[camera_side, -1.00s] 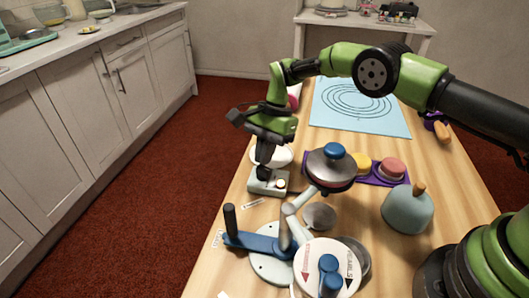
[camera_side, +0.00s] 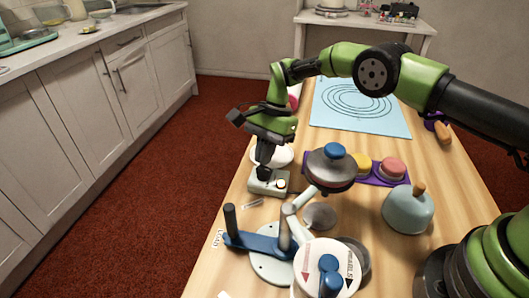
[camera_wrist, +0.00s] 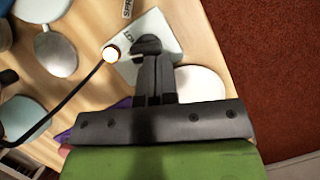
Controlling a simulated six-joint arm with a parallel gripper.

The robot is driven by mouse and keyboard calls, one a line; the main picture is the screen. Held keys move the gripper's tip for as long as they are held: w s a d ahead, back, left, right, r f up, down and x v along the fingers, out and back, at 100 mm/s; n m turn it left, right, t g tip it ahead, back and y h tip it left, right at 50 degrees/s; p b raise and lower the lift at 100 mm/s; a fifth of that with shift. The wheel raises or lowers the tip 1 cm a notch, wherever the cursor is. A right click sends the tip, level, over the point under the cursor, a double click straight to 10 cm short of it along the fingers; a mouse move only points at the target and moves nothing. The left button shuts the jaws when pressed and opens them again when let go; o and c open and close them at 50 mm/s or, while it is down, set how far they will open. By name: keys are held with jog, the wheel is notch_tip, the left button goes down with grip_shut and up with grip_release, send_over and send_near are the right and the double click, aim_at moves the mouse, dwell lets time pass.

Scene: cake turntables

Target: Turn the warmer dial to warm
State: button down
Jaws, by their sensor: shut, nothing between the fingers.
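The warmer (camera_side: 256,187) is a small pale box on the wooden table, left of the middle in the side view. In the wrist view its pale top (camera_wrist: 168,32) shows around my fingertips. My gripper (camera_side: 263,174) points down with its fingers together and empty, its tips at the warmer's top. In the wrist view the gripper (camera_wrist: 150,48) ends at a dark rounded shape; I cannot tell whether this is the dial or only fingertips. A white-and-orange round piece (camera_wrist: 111,54) sits beside the tips, by printed marks too small to read. The dial's setting cannot be read.
A domed turntable part with a blue knob (camera_side: 333,151) stands close right of my gripper. A blue crank arm (camera_side: 255,242) and white turntable (camera_side: 325,262) stand in front. A white bowl (camera_wrist: 198,83) is behind.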

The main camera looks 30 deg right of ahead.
jog(key=shift+s+f, duration=0.1)
jog(key=shift+s, duration=0.8)
